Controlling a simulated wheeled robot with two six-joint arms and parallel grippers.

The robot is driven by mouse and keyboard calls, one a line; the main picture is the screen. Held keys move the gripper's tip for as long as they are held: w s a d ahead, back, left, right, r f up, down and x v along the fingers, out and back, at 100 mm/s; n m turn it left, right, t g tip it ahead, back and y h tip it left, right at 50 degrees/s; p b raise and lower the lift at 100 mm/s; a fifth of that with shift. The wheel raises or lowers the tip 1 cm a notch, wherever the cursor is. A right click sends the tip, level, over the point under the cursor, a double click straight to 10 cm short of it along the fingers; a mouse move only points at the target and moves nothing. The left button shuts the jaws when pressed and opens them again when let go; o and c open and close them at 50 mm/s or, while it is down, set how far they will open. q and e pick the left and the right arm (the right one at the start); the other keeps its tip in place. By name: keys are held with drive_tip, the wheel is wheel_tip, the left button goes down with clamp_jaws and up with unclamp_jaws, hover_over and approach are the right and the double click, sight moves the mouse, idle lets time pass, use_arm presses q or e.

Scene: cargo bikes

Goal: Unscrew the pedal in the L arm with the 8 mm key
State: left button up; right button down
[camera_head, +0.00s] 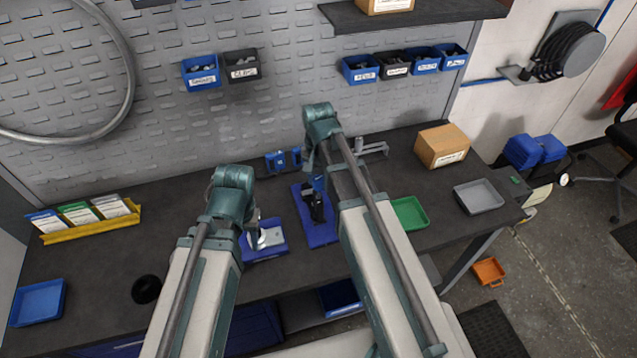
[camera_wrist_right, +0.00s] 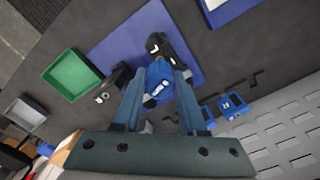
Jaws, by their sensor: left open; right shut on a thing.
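My right gripper (camera_wrist_right: 158,105) points down over the middle blue mat (camera_wrist_right: 193,35). Its fingers are shut on a blue thing (camera_wrist_right: 160,75) with a small silver part; I cannot tell for sure that it is the 8 mm key. A black fixture or crank part (camera_wrist_right: 168,45) lies just beyond it on the mat. Another black part (camera_wrist_right: 115,78), with a silver ring, lies beside the fingers. I cannot make out the pedal or its thread. In the head view my left gripper (camera_head: 256,232) is open, mostly hidden by its forearm, over the smaller blue tray (camera_head: 280,249) with a silver piece.
A green tray (camera_head: 424,214), a grey tray (camera_head: 479,196) and a cardboard box (camera_head: 441,145) stand at the right. A blue holder (camera_wrist_right: 232,104) stands near dark bent rods. A yellow rack (camera_head: 95,228) and a blue tray (camera_head: 38,303) are at the left.

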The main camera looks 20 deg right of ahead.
idle(0.4)
drive_tip(key=m, duration=0.3)
drive_tip(key=shift+m, duration=0.4)
drive_tip(key=shift+s+m, duration=0.1)
drive_tip(key=shift+m, duration=1.2)
drive_tip(key=shift+m, duration=1)
drive_tip(key=m, duration=0.4)
drive_tip(key=shift+m, duration=0.4)
